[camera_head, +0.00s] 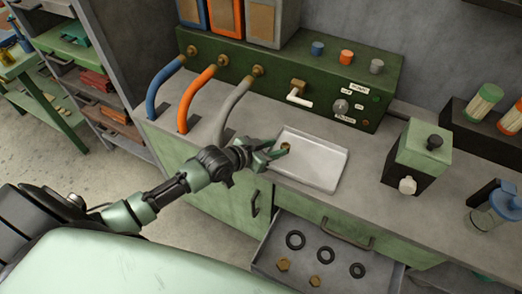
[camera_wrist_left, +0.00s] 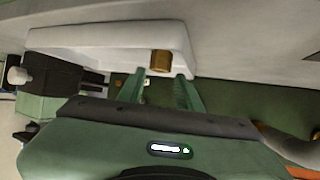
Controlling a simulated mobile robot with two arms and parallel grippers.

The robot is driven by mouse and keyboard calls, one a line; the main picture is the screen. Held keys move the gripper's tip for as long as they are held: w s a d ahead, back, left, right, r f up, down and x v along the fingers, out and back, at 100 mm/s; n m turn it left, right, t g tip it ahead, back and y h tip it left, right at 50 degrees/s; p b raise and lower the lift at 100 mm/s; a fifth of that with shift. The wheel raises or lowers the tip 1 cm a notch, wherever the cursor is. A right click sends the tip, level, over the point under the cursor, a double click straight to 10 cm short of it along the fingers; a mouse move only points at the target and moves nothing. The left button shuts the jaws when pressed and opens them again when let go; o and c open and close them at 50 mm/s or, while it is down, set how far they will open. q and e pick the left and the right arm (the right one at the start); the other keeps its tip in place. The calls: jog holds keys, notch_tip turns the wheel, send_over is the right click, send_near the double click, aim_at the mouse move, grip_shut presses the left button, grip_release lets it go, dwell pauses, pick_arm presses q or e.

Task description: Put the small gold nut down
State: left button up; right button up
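The small gold nut (camera_head: 286,147) is at the left edge area of the white tray (camera_head: 318,161) on the counter. My left gripper (camera_head: 276,149) is beside it, fingers apart, tips pointing at the nut. In the left wrist view the gold nut (camera_wrist_left: 161,61) shows just beyond and between the two spread fingertips (camera_wrist_left: 160,86), with a gap on both sides. The white tray (camera_wrist_left: 110,40) is behind it. The nut looks to be in the tray; its underside contact is hard to see. My right gripper is not in view.
An open drawer (camera_head: 340,240) below the counter holds black rings and two gold nuts (camera_head: 283,265). A green-and-black box (camera_head: 415,155) stands right. Hoses (camera_head: 196,98) rise at the left.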

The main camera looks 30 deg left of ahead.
pick_arm(q)
jog(key=v, duration=0.8)
jog(key=shift+s, duration=0.1)
